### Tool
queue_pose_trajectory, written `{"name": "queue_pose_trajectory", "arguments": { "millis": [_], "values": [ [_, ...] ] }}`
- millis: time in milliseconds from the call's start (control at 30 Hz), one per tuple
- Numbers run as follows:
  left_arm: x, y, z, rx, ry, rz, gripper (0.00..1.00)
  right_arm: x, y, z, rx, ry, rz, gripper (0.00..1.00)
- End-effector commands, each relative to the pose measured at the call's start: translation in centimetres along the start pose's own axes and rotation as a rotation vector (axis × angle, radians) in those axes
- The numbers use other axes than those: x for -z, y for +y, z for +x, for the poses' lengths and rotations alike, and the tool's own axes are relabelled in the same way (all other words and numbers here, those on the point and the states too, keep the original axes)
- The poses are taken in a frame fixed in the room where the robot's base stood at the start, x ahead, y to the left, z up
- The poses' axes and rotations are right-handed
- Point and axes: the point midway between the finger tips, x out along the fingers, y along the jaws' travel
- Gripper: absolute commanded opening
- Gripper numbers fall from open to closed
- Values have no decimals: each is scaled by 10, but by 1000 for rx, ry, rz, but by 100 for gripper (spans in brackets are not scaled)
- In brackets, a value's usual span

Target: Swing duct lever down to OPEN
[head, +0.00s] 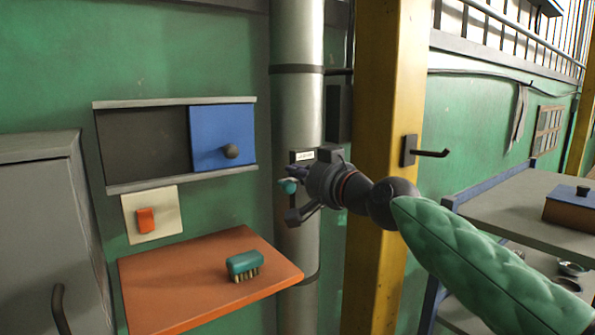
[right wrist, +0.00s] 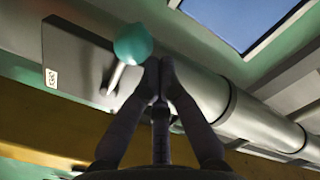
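The duct lever has a teal knob (head: 288,186), which shows just left of my right gripper's fingertips (head: 296,173) in the head view. In the right wrist view the knob (right wrist: 132,44) sits on a short pale stem that rises from a dark plate (right wrist: 75,60) on the grey duct. My left gripper is not in view.
The vertical duct (head: 297,100) stands beside a yellow column (head: 385,90) with a dark hook (head: 431,153). On the left are a blue sliding panel (head: 215,130), an orange switch (head: 146,220) and an orange shelf (head: 190,285) with a teal brush (head: 244,263). A workbench (head: 510,195) is right.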

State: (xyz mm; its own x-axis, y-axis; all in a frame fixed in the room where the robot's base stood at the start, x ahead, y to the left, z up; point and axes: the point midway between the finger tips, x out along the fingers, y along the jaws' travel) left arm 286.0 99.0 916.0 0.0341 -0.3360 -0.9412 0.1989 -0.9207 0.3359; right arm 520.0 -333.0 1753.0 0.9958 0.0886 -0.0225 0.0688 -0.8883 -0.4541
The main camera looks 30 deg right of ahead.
Motion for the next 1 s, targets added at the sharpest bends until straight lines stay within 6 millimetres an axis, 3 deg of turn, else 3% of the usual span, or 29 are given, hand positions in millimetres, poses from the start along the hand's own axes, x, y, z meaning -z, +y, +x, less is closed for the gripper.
{"name": "queue_pose_trajectory", "arguments": {
  "millis": [667, 1000],
  "values": [
    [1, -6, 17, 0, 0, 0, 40, -11, 3, 0, -1, -1, -100, 0],
    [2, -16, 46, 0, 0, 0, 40, -30, 10, 1, -5, -2, -254, 0]
  ]
}}
